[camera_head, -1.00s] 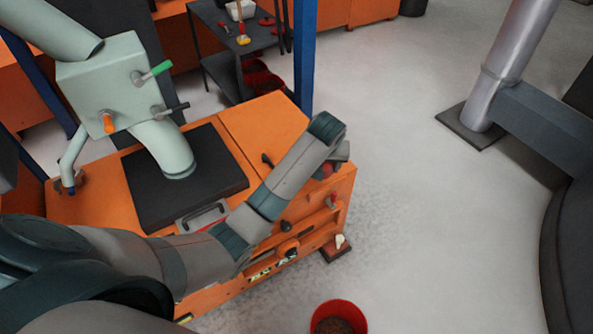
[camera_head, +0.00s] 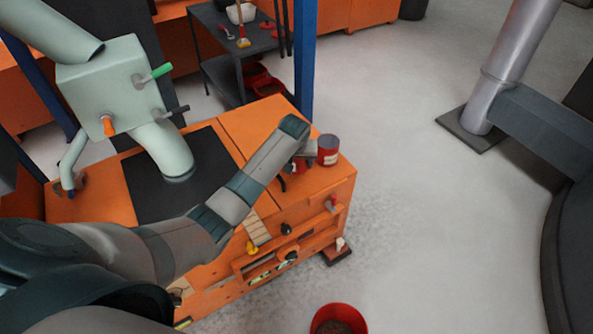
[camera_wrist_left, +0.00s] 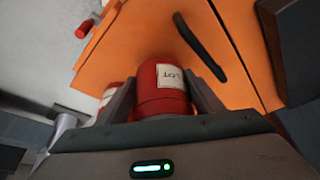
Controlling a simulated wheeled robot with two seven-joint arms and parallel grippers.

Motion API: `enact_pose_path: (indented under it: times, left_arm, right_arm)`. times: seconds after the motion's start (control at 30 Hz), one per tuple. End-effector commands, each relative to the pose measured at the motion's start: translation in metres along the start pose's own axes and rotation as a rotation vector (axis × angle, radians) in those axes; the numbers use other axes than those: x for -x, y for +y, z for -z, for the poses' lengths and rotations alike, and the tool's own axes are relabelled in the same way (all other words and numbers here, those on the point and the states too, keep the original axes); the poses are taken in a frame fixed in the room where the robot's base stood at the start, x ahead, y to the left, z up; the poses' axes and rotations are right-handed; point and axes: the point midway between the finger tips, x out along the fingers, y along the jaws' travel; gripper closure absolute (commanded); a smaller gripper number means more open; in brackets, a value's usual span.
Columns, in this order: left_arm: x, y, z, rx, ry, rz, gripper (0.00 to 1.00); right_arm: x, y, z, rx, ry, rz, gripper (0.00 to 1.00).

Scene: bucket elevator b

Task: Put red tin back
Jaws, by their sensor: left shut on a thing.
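My left gripper (camera_head: 303,160) is shut on a red tin (camera_wrist_left: 162,92) with a pale label, seen between its fingers in the left wrist view. In the head view the gripper is over the right part of the orange bench top, and its wrist hides most of the held tin. A second red tin (camera_head: 328,150) with a white label stands close beside it at the bench's right corner. That tin shows partly behind a finger in the wrist view (camera_wrist_left: 108,93). I cannot tell whether the held tin touches the bench top. My right gripper is not in view.
The orange bench (camera_head: 262,122) carries a black plate (camera_head: 205,160) and a pale green machine (camera_head: 105,85). A black handle (camera_wrist_left: 200,47) is near the held tin. A blue post (camera_head: 305,55) rises behind the bench. A red bucket (camera_head: 338,320) stands on the floor.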

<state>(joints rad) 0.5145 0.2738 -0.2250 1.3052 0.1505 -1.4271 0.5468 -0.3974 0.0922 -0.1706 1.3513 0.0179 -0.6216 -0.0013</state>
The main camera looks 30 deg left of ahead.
Motion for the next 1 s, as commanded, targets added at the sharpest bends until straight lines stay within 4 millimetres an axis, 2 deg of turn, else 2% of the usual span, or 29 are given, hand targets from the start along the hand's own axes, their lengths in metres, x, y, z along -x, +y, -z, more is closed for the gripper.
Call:
enact_pose_path:
  times: [0.2, 0.53, 1.0]
  left_arm:
    - [-0.003, 0.0, -0.002, 0.0, -0.001, 0.001, 0.69]
    - [-0.035, 0.0, -0.015, -0.001, -0.001, 0.001, 0.69]
    - [-0.04, 0.0, -0.017, -0.001, 0.0, 0.0, 0.69]
  right_arm:
    - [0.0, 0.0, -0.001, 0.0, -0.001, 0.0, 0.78]
    - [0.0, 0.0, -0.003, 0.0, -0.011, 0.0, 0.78]
    - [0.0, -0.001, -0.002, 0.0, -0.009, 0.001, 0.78]
